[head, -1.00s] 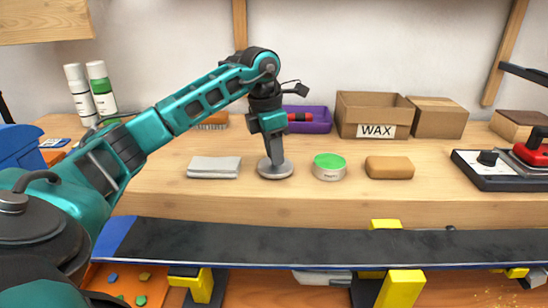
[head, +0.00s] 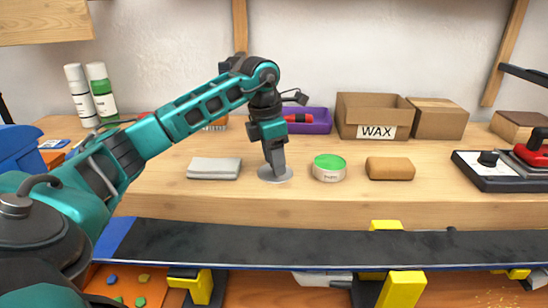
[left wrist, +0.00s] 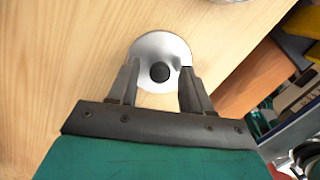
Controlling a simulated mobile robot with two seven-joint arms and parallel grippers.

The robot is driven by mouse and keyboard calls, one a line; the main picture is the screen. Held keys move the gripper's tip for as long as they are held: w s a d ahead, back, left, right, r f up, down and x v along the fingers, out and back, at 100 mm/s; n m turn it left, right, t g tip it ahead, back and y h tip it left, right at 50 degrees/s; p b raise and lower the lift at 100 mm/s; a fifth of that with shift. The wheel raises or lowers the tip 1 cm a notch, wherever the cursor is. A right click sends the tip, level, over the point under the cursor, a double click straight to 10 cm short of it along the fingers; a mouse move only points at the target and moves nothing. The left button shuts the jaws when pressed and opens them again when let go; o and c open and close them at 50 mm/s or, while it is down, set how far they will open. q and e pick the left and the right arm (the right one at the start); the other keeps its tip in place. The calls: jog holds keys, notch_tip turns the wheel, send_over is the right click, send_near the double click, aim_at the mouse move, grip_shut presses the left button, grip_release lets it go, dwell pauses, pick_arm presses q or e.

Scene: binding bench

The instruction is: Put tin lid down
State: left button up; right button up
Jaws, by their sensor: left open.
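The tin lid (head: 284,178) is a flat silver disc lying on the wooden bench top, between the grey cloth and the open tin. In the left wrist view the lid (left wrist: 150,46) shows its black knob in the middle. My left gripper (head: 274,172) points down right over the lid. In the left wrist view the left gripper (left wrist: 159,70) is open, its two fingers apart on either side of the knob, with gaps visible. The tin (head: 329,173) with green contents stands just right of the lid. My right gripper is not in view.
A folded grey cloth (head: 214,168) lies left of the lid and a tan block (head: 390,168) right of the tin. A purple tray (head: 312,124) and an open WAX box (head: 372,113) stand behind. A ski or board (head: 320,242) runs along the front.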

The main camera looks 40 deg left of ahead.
aim_at(266, 174)
pick_arm(q)
notch_tip(266, 174, up, 12)
jog(key=s+p, duration=0.1)
jog(key=p, duration=0.1)
jog(key=shift+s+a, duration=0.3)
jog(key=shift+a, duration=0.1)
dwell(0.4)
